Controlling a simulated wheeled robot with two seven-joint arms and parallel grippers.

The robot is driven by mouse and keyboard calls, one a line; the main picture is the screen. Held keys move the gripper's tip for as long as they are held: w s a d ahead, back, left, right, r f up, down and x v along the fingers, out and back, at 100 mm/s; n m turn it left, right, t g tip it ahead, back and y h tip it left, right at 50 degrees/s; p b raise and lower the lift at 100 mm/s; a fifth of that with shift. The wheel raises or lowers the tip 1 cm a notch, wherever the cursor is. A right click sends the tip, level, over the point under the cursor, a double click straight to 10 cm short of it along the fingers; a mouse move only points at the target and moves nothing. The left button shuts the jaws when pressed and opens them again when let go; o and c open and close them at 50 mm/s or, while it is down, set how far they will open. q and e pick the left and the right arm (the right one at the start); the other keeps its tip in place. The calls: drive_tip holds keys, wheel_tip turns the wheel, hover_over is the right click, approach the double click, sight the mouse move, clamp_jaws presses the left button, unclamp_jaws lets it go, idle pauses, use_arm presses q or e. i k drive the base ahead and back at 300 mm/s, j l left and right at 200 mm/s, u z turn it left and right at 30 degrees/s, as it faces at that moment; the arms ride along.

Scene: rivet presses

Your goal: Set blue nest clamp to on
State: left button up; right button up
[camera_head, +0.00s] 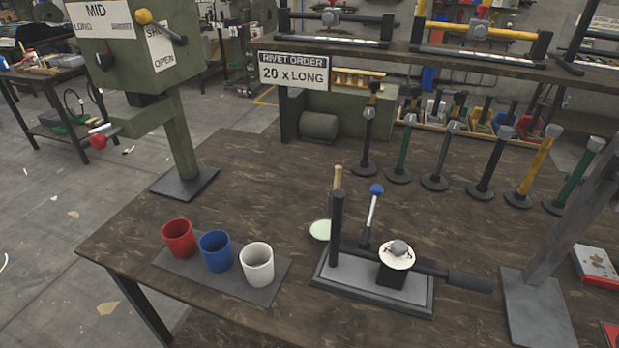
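The lever with a blue ball knob (376,190) stands nearly upright, leaning slightly to the right, behind a flat grey nest plate (330,275) on the workbench. It appears to be the blue nest clamp; no label on it is readable. On the plate are a black upright post (337,230), a black block (391,276) with a white round piece (397,256) on top, and a black bar ending in a thick handle (470,281) at the right. Neither of my grippers is in view.
Red (179,238), blue (215,251) and white (257,264) cups stand on a grey mat left of the plate. A green press (180,130) stands at the left and a grey column (570,225) at the right. Several upright tools line the back. The bench front-left is clear.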

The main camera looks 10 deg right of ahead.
sight(377, 191)
drive_tip(key=i+z, duration=0.15)
drive_tip(key=z, duration=0.2)
drive_tip(key=i+j+z, duration=0.1)
drive_tip(key=z, duration=0.25)
drive_tip(key=i+j+z, duration=0.1)
drive_tip(key=z, duration=0.25)
